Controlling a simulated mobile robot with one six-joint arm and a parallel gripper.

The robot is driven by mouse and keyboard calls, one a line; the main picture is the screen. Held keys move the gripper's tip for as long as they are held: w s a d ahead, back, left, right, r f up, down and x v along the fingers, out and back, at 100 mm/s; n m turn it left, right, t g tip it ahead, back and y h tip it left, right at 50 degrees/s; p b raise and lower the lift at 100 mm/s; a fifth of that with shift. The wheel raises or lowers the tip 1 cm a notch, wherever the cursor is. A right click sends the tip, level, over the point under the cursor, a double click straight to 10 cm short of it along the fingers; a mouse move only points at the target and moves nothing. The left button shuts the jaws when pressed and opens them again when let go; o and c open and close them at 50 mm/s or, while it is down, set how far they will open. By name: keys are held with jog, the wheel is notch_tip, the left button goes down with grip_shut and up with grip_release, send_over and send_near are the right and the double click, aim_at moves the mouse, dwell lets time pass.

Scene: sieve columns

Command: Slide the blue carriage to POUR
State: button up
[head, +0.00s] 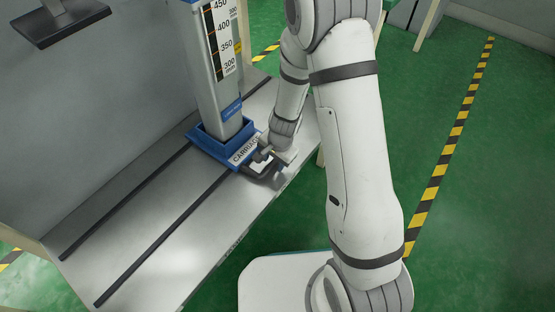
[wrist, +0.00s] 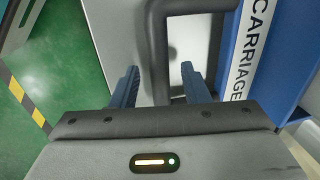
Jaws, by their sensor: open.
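The blue carriage (head: 208,143) sits across dark rails on the grey bench in the head view. It carries an upright column with a millimetre scale. Its white CARRIAGE label shows in the wrist view (wrist: 252,48), on the blue face. A dark loop handle (wrist: 157,45) sticks out from that face. My gripper (head: 270,160) is at the handle, on the front side of the carriage. In the wrist view my gripper (wrist: 159,67) is open, with one finger on each side of the handle's outer bar. Contact cannot be told. No POUR mark is readable.
The bench top (head: 150,225) is clear along the dark rails (head: 150,245) to the lower left. A grey panel (head: 90,120) stands behind the rails. A dark plate (head: 62,22) hangs at upper left. Green floor with striped tape (head: 440,165) lies to the right.

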jog(key=shift+r, duration=0.1)
notch_tip(320, 180, up, 8)
jog(key=s+d+p, duration=0.1)
jog(key=p, duration=0.4)
jog(key=shift+f, duration=0.25)
jog(key=s+d+r+n+p, duration=0.2)
jog(key=r+p, duration=0.6)
jog(key=r, duration=0.7)
jog(key=s+d+r+n+p, duration=0.25)
jog(key=r+p, duration=0.45)
jog(key=r, duration=0.9)
jog(key=s+d+r+n+p, duration=0.1)
jog(key=s+d+r+p, duration=0.1)
jog(key=s+r+p, duration=0.2)
jog(key=s+d+r+n+h+p, duration=0.1)
jog(key=s+r+p, duration=0.3)
jog(key=r, duration=0.7)
jog(key=s+d+r+n+t+p, duration=0.1)
jog(key=s+d+r+p, duration=0.2)
jog(key=r, duration=0.5)
jog(key=s+p, duration=0.1)
jog(key=p, duration=0.1)
jog(key=shift+r+n+h+p, duration=0.15)
jog(key=shift+n+h+p, duration=0.15)
jog(key=shift+n, duration=0.05)
jog(key=shift+d, duration=0.1)
jog(key=shift+c, duration=0.5)
